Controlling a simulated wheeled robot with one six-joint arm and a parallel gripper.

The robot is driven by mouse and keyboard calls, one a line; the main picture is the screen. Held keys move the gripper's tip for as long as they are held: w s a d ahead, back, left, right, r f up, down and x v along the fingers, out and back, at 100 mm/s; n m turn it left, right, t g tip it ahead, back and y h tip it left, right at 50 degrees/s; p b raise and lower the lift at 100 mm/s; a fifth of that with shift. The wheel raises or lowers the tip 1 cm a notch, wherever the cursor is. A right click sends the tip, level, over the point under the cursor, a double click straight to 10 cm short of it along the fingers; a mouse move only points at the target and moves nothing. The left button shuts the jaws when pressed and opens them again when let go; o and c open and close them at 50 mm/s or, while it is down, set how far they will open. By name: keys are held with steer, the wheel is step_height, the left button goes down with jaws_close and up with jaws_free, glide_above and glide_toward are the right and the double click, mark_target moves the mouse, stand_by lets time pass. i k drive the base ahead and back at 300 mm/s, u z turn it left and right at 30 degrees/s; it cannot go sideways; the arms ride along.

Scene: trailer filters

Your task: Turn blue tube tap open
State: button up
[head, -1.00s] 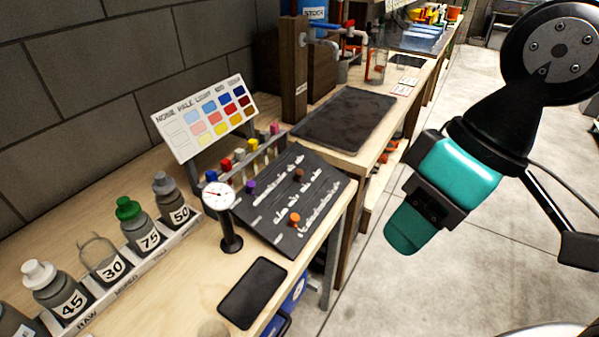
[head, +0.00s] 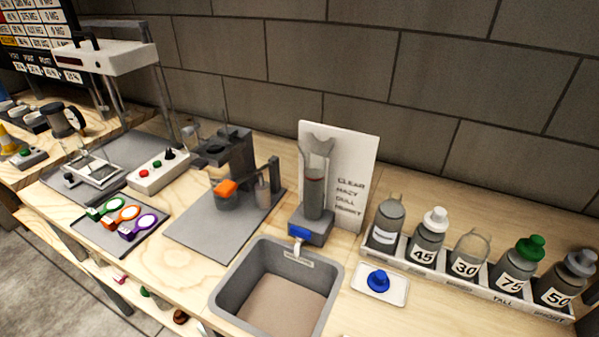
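In the head view a clear tube (head: 316,185) stands upright on a dark grey base in front of a white card (head: 350,165). Grey-brown contents and a thin red line show in the tube. The blue tap handle (head: 299,233) sits at the front of the base, above a small light spout (head: 298,249). The handle looks roughly crosswise to the spout, but its exact turn is too small to tell. The spout is over the back edge of a grey basin (head: 224,292). My gripper is out of view.
A blue stopper (head: 378,280) sits on a small white tray (head: 401,293) right of the basin. Bottles stand in a numbered white rack (head: 451,282) further right. A dark stand with an orange part (head: 226,188) and colored-handled tools (head: 122,213) are left. A block wall is behind.

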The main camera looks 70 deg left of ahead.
mark_target(297, 231)
steer(key=u, duration=0.4)
steer(key=k, duration=1.1)
steer(key=u, duration=1.7)
steer(key=i, duration=0.5)
steer(key=z, duration=0.05)
